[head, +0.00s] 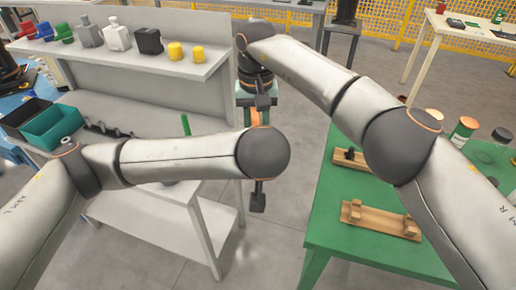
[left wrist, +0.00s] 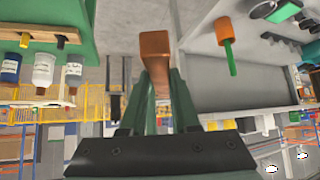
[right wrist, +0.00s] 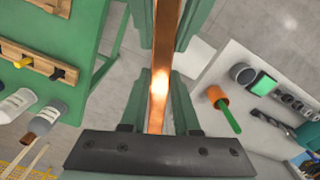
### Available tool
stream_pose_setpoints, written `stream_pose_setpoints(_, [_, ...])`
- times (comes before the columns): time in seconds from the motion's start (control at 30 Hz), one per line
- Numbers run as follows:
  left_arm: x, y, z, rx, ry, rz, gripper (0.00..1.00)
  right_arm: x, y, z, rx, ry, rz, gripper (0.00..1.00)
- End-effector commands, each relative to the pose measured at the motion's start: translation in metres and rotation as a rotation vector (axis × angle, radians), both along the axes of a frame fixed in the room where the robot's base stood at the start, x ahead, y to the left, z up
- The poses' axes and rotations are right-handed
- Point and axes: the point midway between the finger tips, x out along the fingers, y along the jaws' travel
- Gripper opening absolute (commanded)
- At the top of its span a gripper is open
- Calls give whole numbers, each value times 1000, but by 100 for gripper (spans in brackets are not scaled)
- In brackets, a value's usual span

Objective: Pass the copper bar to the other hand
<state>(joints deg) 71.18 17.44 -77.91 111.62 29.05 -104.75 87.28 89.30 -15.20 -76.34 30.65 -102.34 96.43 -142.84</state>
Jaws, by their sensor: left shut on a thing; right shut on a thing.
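The copper bar (head: 260,117) is held upright in the gap between my two wrists, partly hidden by my left wrist in the head view. In the left wrist view the bar (left wrist: 156,45) stands between the green fingers of my left gripper (left wrist: 158,78), which is shut on it. In the right wrist view the bar (right wrist: 164,45) runs lengthwise between the fingers of my right gripper (right wrist: 160,78), also shut on it. Green fingers of the other gripper flank the bar's far part there. In the head view my left gripper is mostly hidden behind its wrist.
A green table (head: 330,240) on the right holds wooden fixtures (head: 380,220) and jars. Bare floor lies between them.

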Motion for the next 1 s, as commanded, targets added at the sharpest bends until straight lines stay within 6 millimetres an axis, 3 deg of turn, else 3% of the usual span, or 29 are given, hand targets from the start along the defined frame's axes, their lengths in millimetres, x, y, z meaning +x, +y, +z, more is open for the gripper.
stream_pose_setpoints(0.7, [-1, -2, 1, -4, -1, -7, 0, -1, 2, 1, 5, -1, 3, 0])
stream_pose_setpoints(0.73, [0, -3, 2, -5, -5, -7, 0, -1, 3, 1, 5, -1, 3, 31])
stream_pose_setpoints(1.0, [0, -2, 2, -4, -4, -4, 0, -1, 2, 1, 3, -1, 2, 61])
